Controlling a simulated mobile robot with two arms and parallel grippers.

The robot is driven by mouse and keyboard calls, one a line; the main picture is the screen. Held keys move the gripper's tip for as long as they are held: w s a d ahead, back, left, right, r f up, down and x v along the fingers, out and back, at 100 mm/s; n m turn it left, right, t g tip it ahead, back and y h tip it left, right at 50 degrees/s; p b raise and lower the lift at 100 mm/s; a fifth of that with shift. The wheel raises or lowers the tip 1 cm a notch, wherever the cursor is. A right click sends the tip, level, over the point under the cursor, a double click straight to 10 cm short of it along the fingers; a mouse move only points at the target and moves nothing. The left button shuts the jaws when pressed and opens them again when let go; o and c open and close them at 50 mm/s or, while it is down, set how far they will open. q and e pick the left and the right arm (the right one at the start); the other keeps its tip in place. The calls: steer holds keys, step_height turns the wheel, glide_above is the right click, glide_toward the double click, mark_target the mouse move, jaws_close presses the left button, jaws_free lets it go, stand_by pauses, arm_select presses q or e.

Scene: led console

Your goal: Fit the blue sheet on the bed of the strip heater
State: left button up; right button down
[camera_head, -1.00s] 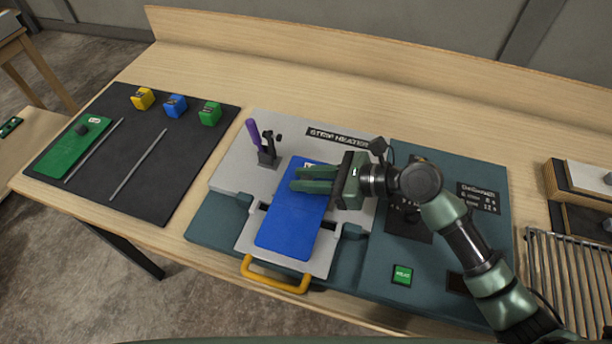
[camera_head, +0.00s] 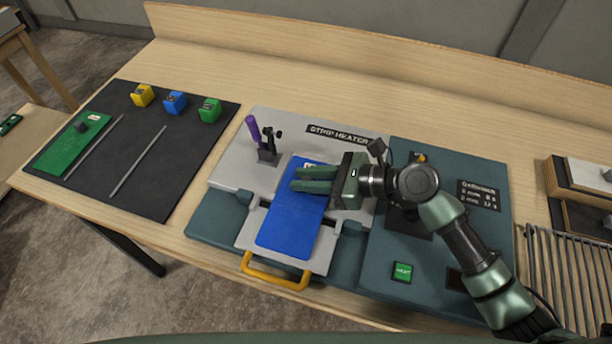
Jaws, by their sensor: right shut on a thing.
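The blue sheet (camera_head: 290,228) lies over the light grey bed of the strip heater (camera_head: 225,172), lengthwise from the middle of the bed toward the yellow handle. My right gripper (camera_head: 296,181) reaches in from the right, its two fingers across the upper part of the sheet. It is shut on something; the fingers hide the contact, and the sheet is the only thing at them. Whether the sheet rests flat on the bed or is slightly above it, I cannot tell. My left gripper is not in view.
A purple-handled clamp (camera_head: 254,132) stands upright at the bed's back left. A yellow handle (camera_head: 274,276) is at the front. A control panel with a green button (camera_head: 402,272) is on the right. A black mat (camera_head: 190,160) holds small blocks, rods and a green plate. A wire rack (camera_head: 570,275) stands far right.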

steer(key=shift+f, duration=0.35)
stand_by(0.4)
steer(key=c, duration=1.2)
jaws_free()
steer(key=shift+o, duration=0.2)
steer(key=b+v, duration=0.1)
steer(key=v, duration=0.7)
